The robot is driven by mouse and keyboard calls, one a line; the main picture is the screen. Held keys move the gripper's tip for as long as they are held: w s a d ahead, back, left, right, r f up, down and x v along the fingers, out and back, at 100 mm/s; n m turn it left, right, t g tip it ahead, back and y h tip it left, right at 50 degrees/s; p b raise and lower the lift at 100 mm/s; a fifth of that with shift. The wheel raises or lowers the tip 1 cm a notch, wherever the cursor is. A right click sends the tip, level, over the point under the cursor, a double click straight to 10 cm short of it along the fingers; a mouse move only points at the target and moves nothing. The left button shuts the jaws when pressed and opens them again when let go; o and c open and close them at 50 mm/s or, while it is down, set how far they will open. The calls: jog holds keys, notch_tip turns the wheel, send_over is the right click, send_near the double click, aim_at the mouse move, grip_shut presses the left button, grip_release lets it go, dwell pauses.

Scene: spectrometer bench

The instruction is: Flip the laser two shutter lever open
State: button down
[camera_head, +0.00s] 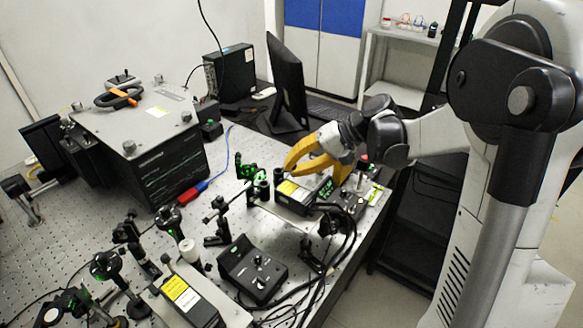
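A laser unit (301,193) with a yellow label and green-lit display sits on a light plate at the bench's right side, beneath my gripper. A second laser box (196,306) with a yellow label lies at the lower front. I cannot tell which is laser two. My gripper (314,174) has yellow fingers that look spread, one to the left and one to the right, above the first laser unit. Nothing shows between them. I cannot tell whether they touch the unit. The shutter lever cannot be made out; it may be too small or hidden.
A black control box (252,270) with knobs stands in front, with black cables beside it. Another small control box (349,202) is right of the laser. Optical mounts crowd the left front. A large dark instrument (150,145) and a monitor (287,82) stand behind.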

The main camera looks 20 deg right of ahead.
jog(key=c, duration=1.4)
grip_release()
jog(key=shift+d, duration=0.1)
jog(key=v, duration=1.2)
jog(key=shift+s, duration=0.1)
